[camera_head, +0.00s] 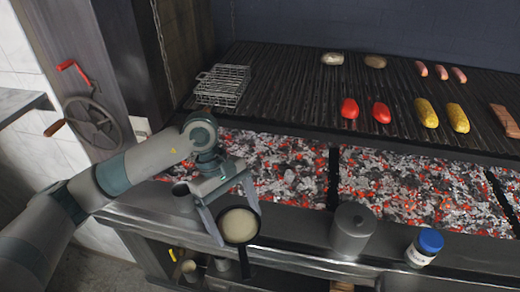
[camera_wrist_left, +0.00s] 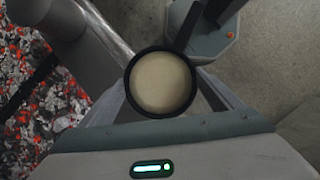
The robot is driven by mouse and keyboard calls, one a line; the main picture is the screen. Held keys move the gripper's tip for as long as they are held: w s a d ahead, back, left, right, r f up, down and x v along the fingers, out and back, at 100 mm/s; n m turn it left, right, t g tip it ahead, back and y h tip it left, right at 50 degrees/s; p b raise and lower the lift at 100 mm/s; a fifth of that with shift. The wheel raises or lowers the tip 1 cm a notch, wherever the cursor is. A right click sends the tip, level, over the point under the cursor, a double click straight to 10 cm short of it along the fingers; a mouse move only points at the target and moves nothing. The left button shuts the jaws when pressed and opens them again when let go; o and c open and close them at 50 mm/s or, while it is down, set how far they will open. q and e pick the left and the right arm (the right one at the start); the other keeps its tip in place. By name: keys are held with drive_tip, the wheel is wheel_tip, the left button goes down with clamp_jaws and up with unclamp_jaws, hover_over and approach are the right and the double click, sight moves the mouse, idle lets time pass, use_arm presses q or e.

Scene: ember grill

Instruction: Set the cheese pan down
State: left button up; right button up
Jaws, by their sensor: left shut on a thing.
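The cheese pan (camera_head: 239,226) is a small round black pan with pale, cream-coloured contents and a dark handle. My left gripper (camera_head: 240,229) is shut on it, with one finger on each side of the pan. In the head view it appears level, over the front ledge of the grill, its handle pointing toward me. In the left wrist view the pan (camera_wrist_left: 162,84) sits between the fingers, partly beyond the ledge edge, with floor visible beside it. I cannot tell whether its underside touches the ledge. My right gripper is not in view.
Glowing coals (camera_head: 290,160) lie behind. The grate (camera_head: 290,85) holds a wire basket (camera_head: 222,86), red peppers (camera_head: 349,109), corn (camera_head: 426,113) and sausages (camera_head: 440,72).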

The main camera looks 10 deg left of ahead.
use_arm(q)
drive_tip(key=s+a+r+m+g+y+b, duration=0.1)
drive_tip(key=s+a+r+m+g+y, duration=0.1)
drive_tip(key=a+m, duration=0.4)
drive_tip(key=shift+a+r+m+y, duration=0.15)
drive_tip(key=shift+r+m+y, duration=0.55)
drive_tip(key=shift+m, duration=1.9)
